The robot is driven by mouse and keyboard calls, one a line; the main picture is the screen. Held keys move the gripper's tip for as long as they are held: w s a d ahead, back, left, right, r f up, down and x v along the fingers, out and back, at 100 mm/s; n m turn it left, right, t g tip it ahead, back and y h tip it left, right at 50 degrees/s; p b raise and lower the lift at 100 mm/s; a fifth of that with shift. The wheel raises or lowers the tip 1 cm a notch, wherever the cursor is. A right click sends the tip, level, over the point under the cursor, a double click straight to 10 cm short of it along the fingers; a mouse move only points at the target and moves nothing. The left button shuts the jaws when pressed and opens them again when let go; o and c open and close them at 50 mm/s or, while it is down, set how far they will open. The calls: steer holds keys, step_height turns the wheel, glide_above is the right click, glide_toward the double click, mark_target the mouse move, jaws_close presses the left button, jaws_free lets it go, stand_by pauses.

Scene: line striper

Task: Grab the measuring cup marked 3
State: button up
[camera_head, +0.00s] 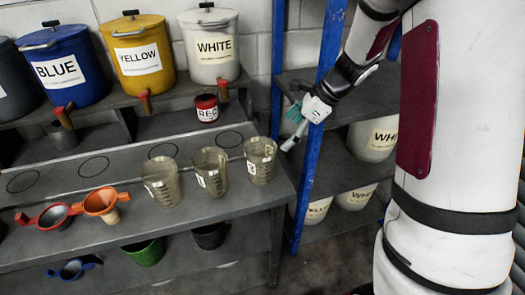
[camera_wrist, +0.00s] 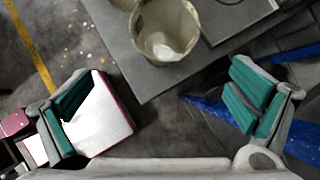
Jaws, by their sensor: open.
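Three clear, greyish measuring cups stand upright in a row on the grey bench. The right one (camera_head: 261,160), by the bench's right end, has a mark that looks like a 3. The middle cup (camera_head: 210,172) seems marked 1; the left cup's (camera_head: 161,183) mark is too small to read surely. My gripper (camera_head: 295,126) is open and empty, to the upper right of the right cup, off the bench by the blue post. In the wrist view my gripper (camera_wrist: 158,98) has its teal fingers wide apart; a cup (camera_wrist: 166,30) stands beyond them near the bench corner.
A blue shelf post (camera_head: 319,130) stands close to my gripper. A red tin (camera_head: 206,108) sits behind the cups. Orange (camera_head: 101,203) and red (camera_head: 54,217) funnels are at the bench's left front. Labelled buckets, including a white one (camera_head: 210,47), line the shelf above.

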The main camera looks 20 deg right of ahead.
glide_toward(265, 155)
steer(key=shift+m, duration=0.3)
steer(key=s+a, duration=0.2)
steer(key=a, duration=0.1)
steer(key=shift+s+a+f, duration=0.1)
steer(key=shift+s+f, duration=0.15)
steer(key=shift+f, duration=0.15)
steer(key=p+x, duration=0.1)
steer(key=x, duration=0.3)
steer(key=shift+a+f+p, duration=0.15)
steer(key=shift+a+p, duration=0.2)
steer(key=shift+a, duration=0.15)
steer(key=shift+w+a+f, duration=0.25)
steer(key=shift+w+f, duration=0.05)
steer(key=shift+f, duration=0.2)
steer(key=c, duration=1.2)
